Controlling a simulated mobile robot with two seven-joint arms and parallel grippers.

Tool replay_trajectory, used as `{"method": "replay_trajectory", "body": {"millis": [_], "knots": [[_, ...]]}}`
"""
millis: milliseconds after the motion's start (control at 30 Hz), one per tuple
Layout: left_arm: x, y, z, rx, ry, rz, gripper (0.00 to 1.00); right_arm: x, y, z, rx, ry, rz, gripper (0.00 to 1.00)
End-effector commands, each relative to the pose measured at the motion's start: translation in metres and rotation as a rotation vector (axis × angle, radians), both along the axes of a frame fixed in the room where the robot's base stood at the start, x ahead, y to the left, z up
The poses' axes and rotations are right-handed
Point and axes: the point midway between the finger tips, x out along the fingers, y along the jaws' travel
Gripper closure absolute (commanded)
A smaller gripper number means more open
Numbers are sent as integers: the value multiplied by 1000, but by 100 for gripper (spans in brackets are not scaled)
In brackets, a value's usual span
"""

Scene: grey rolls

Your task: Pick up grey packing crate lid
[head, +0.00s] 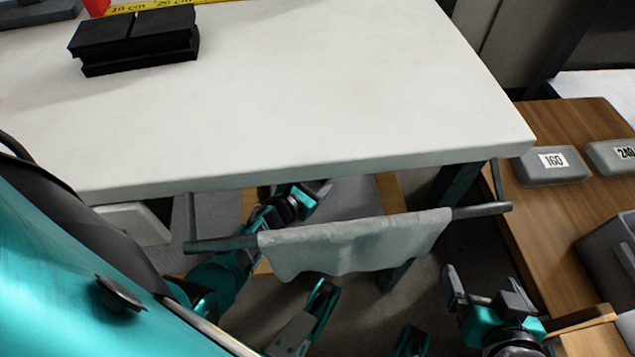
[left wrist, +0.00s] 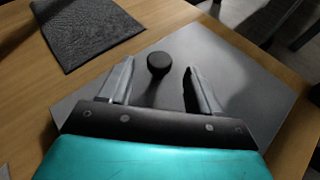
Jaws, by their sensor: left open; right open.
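The grey packing crate lid (left wrist: 245,88) is a flat grey panel lying on a wooden surface in the left wrist view. A round black knob (left wrist: 158,62) stands on it. My left gripper (left wrist: 159,70) is open, with one finger on each side of the knob near the fingertips; I cannot tell whether they touch it. A grey panel (head: 345,200), probably the lid, shows partly there. My right gripper (head: 484,282) is open and empty, below the table's front right.
The white table (head: 330,90) overhangs my left arm. A rail with a grey cloth (head: 350,245) hangs below its front edge. Black blocks (head: 135,40) stand on top. Grey boxes marked 160 (head: 552,177) and 240 (head: 612,143) lie right. A dark mat (left wrist: 85,30) lies beside the lid.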

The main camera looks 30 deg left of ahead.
Motion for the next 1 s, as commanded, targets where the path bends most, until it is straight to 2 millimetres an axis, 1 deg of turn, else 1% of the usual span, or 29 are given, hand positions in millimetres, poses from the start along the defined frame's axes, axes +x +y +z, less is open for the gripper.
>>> {"method": "replay_trajectory", "body": {"millis": [33,200,500,567,1000], "knots": [[6,0,-4,0,-1,1,37,1,1,-2,2,-3,2,0],[14,-1,-6,0,0,1,37,3,2,-2,3,-3,6,0],[15,-1,-6,0,1,1,37,4,2,0,3,-7,6,0],[15,-1,-6,0,1,1,42,4,2,0,2,-7,5,0],[15,-1,-6,0,0,0,84,1,0,-3,0,0,2,0]]}}
